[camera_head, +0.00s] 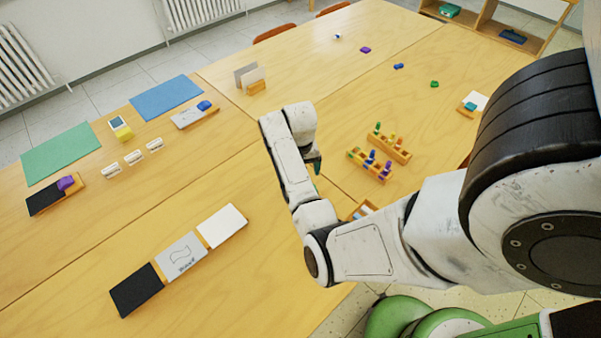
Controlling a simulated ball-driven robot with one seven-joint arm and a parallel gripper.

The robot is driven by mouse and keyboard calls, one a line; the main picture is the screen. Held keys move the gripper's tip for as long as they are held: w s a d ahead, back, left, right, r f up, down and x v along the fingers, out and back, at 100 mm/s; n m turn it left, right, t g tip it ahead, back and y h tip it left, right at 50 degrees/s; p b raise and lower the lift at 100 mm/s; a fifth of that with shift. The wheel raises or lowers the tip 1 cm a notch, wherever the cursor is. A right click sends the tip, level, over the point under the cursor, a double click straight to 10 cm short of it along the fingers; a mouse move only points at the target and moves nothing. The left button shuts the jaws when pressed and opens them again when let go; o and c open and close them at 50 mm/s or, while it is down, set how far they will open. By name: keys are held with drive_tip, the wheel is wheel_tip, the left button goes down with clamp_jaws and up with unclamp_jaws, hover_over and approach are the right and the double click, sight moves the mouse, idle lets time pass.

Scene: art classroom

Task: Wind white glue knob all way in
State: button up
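I cannot clearly make out a white glue knob in the head view; any glue stick is too small or hidden to tell. Three small white pieces with marks, a left one (110,169), a middle one (134,157) and a right one (155,145), lie in a row on the left table. A tiny white and blue piece (337,36) lies at the far end of the table. My gripper (316,163) is above the table, left of the wooden racks. It is mostly hidden behind my wrist, and I see nothing held in it.
Two wooden racks, a rear one (401,153) and a front one (382,178), hold coloured pieces. A green mat (60,152), a blue mat (166,98) and black (136,291), grey and white panels lie on the left.

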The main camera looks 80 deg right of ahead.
drive_tip(key=shift+r, duration=0.15)
drive_tip(key=shift+r, duration=2.9)
